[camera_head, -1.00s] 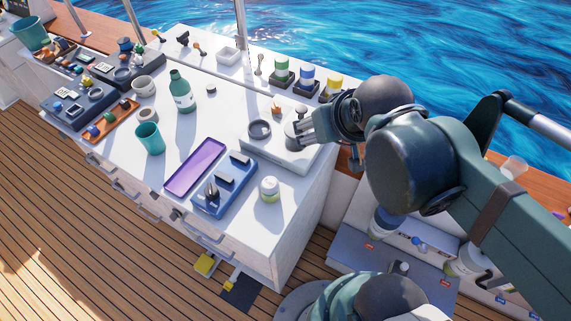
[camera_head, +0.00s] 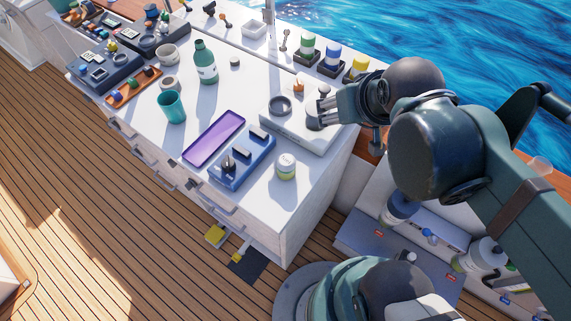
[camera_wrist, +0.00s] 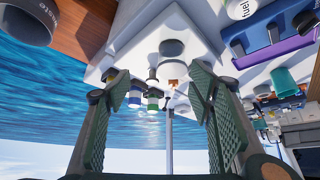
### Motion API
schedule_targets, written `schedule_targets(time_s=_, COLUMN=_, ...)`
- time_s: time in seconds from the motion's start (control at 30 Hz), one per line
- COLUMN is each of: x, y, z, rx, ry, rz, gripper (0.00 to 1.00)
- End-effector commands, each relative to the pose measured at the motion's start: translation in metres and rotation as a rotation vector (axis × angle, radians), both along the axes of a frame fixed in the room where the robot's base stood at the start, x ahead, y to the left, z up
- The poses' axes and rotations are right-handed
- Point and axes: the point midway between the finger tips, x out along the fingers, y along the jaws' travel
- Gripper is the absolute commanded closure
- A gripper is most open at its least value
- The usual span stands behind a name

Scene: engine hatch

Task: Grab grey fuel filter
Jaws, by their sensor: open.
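My gripper (camera_head: 322,110) is open, above the right end of the white counter near a white square panel with a dark round ring. In the wrist view its two green padded fingers (camera_wrist: 160,82) are spread, with nothing between the pads. A small pale jar with a green band (camera_head: 285,167) stands on the counter; its label shows "fuel" in the wrist view (camera_wrist: 242,8). Pale canisters, one upper (camera_head: 400,207) and one lower (camera_head: 484,256), are in the open hatch at right, partly hidden by my arm. I cannot tell which thing is the grey fuel filter.
A blue tray (camera_head: 240,165), purple tray (camera_head: 213,138), teal cup (camera_head: 171,106) and green bottle (camera_head: 205,63) stand on the counter. Banded cylinders in dark holders, including a green one (camera_head: 308,46), line the back edge. Wooden deck (camera_head: 120,230) lies in front.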

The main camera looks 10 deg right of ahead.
Motion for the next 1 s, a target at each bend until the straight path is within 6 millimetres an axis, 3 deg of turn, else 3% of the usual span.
schedule_targets(time_s=0.57, x=0.002, y=0.006, z=-0.001, rx=0.027, ry=0.022, rz=-0.024, gripper=0.51)
schedule_targets(time_s=1.0, x=0.009, y=0.041, z=-0.018, rx=0.167, ry=0.171, rz=-0.197, gripper=0.51)
